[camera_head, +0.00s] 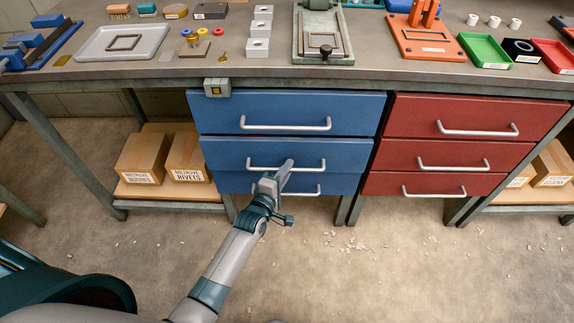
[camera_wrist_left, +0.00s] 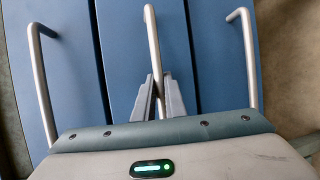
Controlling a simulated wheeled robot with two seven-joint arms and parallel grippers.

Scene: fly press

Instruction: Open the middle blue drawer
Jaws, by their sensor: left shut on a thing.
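The middle blue drawer (camera_head: 220,152) is in the left blue stack under the bench, between a top and a bottom blue drawer. Its front looks about flush with the others. Its silver bar handle (camera_head: 262,168) is partly hidden by my left gripper (camera_head: 284,170). In the left wrist view, my left gripper (camera_wrist_left: 161,98) is shut on the middle handle (camera_wrist_left: 153,40), with its two fingers on either side of the bar. My right gripper is not in view.
The top blue drawer's handle (camera_head: 285,126) is just above my gripper, and the bottom drawer's handle (camera_head: 305,190) just below. Red drawers (camera_head: 410,155) stand to the right. Cardboard boxes (camera_head: 142,160) sit on a low shelf at left. The floor in front is open, with scattered chips.

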